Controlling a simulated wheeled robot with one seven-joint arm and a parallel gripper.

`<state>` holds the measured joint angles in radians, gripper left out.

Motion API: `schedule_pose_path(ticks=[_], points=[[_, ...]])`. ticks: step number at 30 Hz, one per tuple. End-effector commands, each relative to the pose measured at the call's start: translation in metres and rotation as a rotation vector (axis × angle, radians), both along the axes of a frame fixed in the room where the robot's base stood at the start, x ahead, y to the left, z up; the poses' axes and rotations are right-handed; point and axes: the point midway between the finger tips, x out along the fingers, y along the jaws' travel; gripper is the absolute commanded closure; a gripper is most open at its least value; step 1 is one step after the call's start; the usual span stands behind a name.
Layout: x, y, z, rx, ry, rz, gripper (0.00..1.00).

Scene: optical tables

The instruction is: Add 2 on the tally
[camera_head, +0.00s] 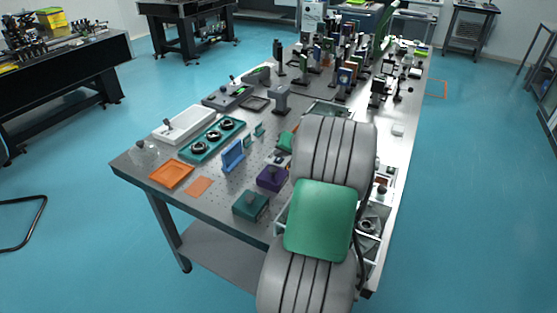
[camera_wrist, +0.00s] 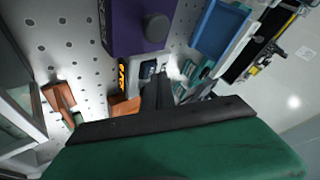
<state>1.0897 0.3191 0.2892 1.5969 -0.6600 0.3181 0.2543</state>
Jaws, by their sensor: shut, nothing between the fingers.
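My gripper (camera_wrist: 158,92) shows in the wrist view as dark fingers held together, with nothing seen between them. In the head view it is hidden behind my arm. Just beyond the fingertips is a small dark and silver device (camera_wrist: 148,69), perhaps the tally counter. Its display is too small to read, and I cannot tell whether the fingertips touch it. A purple box (camera_wrist: 138,28) with a dark round knob is close by, above it in the wrist view. The purple box also stands on the table in the head view (camera_head: 272,178).
An orange part with dark markings (camera_wrist: 121,74) is left of the fingertips. A blue holder (camera_wrist: 220,30) is at upper right. On the perforated table stand a teal box (camera_head: 250,205), an orange tray (camera_head: 171,174), a white tray (camera_head: 184,123) and many optical mounts behind.

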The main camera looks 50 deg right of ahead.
Motion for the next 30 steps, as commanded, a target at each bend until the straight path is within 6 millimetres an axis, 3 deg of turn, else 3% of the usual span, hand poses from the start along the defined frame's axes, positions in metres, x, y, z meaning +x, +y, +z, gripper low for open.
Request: schedule_pose_path(ticks=[22,30], points=[[0.000,0.000,-0.006,0.001,0.001,0.000,1.00],[0.000,0.000,0.007,0.001,0.001,0.001,1.00]])
